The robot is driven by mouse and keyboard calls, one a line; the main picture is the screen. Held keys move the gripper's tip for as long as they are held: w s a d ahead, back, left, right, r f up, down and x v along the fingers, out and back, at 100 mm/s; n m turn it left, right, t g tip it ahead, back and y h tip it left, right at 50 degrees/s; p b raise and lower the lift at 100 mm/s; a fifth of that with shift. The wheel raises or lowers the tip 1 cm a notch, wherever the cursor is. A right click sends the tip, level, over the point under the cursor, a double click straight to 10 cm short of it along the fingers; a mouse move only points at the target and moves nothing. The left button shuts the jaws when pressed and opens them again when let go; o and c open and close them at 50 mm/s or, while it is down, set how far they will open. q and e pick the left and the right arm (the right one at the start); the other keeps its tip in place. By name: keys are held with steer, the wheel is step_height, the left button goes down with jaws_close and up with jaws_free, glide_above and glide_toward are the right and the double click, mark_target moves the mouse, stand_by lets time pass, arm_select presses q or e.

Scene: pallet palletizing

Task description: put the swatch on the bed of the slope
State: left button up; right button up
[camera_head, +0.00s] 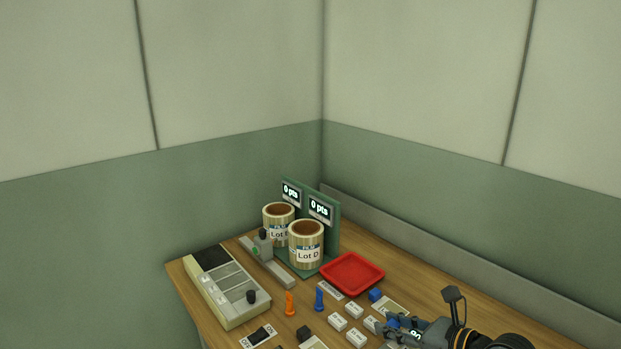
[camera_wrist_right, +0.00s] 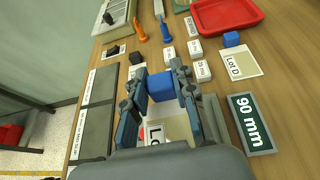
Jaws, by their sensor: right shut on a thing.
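My right gripper (camera_head: 386,326) reaches in from the lower right in the head view. In the right wrist view its fingers (camera_wrist_right: 156,80) are shut on a small blue block (camera_wrist_right: 160,87). A pale card with printed lettering (camera_wrist_right: 156,132), seemingly the swatch, shows below the block; I cannot tell whether it touches the table. Another pale card, marked Lot D (camera_wrist_right: 240,66), lies to the right beside a loose blue cube (camera_wrist_right: 231,39). A dark grey panelled surface (camera_wrist_right: 97,120) left of the gripper may be the slope's bed; I cannot tell. My left gripper is out of view.
Orange (camera_head: 290,303) and blue (camera_head: 319,299) upright pieces and several white blocks (camera_head: 354,310) crowd the front. A panelled cream box (camera_head: 227,290) stands left. A 90 mm sign (camera_wrist_right: 249,123) sits right of my gripper.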

steer(key=s+d+r+n+g+y, duration=0.1)
steer(key=s+r+n+g+y, duration=0.1)
steer(key=s, duration=1.3)
steer(key=shift+r+n, duration=0.6)
steer(key=shift+d, duration=0.1)
